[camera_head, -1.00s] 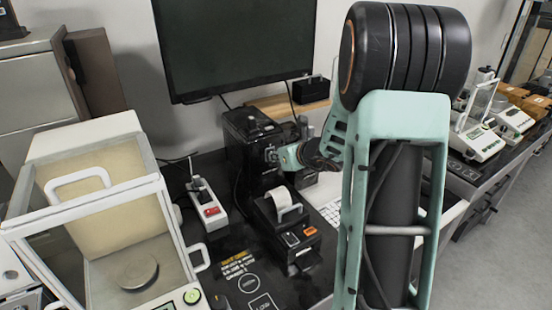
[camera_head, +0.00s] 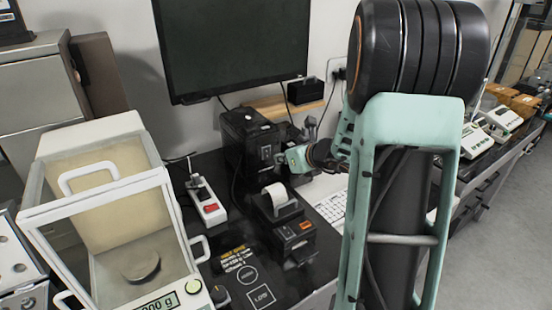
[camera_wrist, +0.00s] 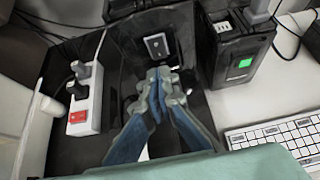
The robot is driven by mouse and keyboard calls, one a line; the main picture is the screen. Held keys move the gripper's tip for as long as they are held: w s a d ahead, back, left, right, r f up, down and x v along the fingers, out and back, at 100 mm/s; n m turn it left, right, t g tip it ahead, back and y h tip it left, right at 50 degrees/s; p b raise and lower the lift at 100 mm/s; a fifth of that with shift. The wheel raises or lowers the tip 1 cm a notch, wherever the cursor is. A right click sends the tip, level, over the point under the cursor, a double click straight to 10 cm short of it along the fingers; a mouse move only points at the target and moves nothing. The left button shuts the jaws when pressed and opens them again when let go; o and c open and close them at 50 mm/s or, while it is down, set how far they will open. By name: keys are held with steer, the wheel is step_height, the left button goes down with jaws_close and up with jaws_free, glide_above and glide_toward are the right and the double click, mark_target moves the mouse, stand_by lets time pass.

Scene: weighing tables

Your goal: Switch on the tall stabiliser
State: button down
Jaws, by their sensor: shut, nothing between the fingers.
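The tall stabiliser is a black box (camera_head: 248,142) standing against the wall below the monitor. Its front carries a small rocker switch (camera_head: 266,153), which also shows in the wrist view (camera_wrist: 157,46) as dark grey in a pale frame, with no lit colour visible. My gripper (camera_head: 284,158) is in front of this face, slightly to the right of the switch and apart from it in the head view. In the wrist view my gripper (camera_wrist: 163,74) has its fingertips together and empty, just below the switch in the picture.
A black unit with a green switch (camera_wrist: 238,64) stands right of the stabiliser. A power strip (camera_head: 207,204) with a red switch is on the left, a label printer (camera_head: 285,225) in front, a keyboard (camera_head: 332,208) right. A glass-walled balance (camera_head: 120,225) fills the left foreground.

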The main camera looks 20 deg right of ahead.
steer(key=v, duration=0.8)
steer(key=shift+w+r+p, duration=0.2)
steer(key=shift+r+p, duration=0.05)
steer(key=shift+p, duration=0.2)
steer(key=shift+f, duration=0.1)
